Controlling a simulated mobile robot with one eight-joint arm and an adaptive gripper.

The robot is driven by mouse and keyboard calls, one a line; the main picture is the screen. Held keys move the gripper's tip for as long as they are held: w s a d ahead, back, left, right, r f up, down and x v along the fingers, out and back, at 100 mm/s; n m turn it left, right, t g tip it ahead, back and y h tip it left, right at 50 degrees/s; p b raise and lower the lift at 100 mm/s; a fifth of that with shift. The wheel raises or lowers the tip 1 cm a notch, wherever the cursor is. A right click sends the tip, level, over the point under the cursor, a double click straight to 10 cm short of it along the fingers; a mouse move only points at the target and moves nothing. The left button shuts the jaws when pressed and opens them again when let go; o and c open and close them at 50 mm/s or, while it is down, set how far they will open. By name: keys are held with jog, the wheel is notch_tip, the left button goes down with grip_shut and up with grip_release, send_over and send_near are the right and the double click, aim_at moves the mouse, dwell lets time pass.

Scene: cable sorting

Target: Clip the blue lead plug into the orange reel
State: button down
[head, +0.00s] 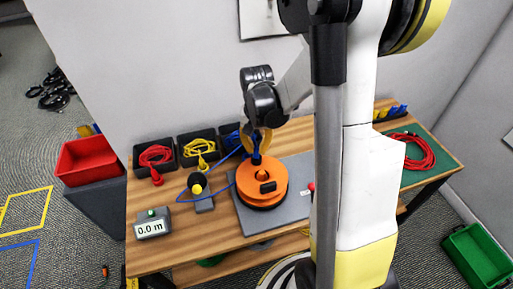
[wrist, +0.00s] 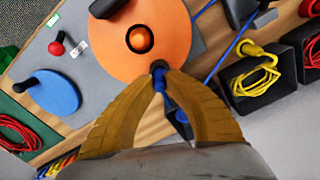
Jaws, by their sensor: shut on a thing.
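The orange reel (head: 261,184) lies on a grey plate on the wooden bench in the head view. It also shows at the top of the wrist view (wrist: 172,22), with a dark ring and orange hub at its centre. My gripper (wrist: 162,74) has its two yellow fingers closed together on the blue lead plug (wrist: 177,110), right beside or over the reel's edge. In the head view the blue plug (head: 256,158) shows below the fingers, at the reel's far side. I cannot tell whether the plug touches the reel. A blue lead (head: 228,156) runs from it to the left.
Black bins with red (head: 154,157) and yellow (head: 197,151) cables stand along the back edge. A length counter (head: 152,226) reads 0.0 m at the front left. A yellow-topped guide post (head: 197,186) stands left of the reel. A red coil (head: 414,152) lies on a green mat at the right.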

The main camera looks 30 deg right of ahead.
jog(key=c, duration=1.4)
grip_release()
notch_tip(320, 180, up, 12)
jog(key=s+a+r+n+t, duration=0.2)
jog(key=s+a+n+t, duration=0.1)
jog(key=s+a+n, duration=0.1)
jog(key=s+a+r+n+t, duration=0.3)
jog(key=s+a, duration=0.3)
jog(key=a, duration=0.3)
jog(key=shift+s+a+n+t, duration=0.25)
jog(key=shift+s+n+t, duration=0.15)
jog(key=shift+t, duration=0.2)
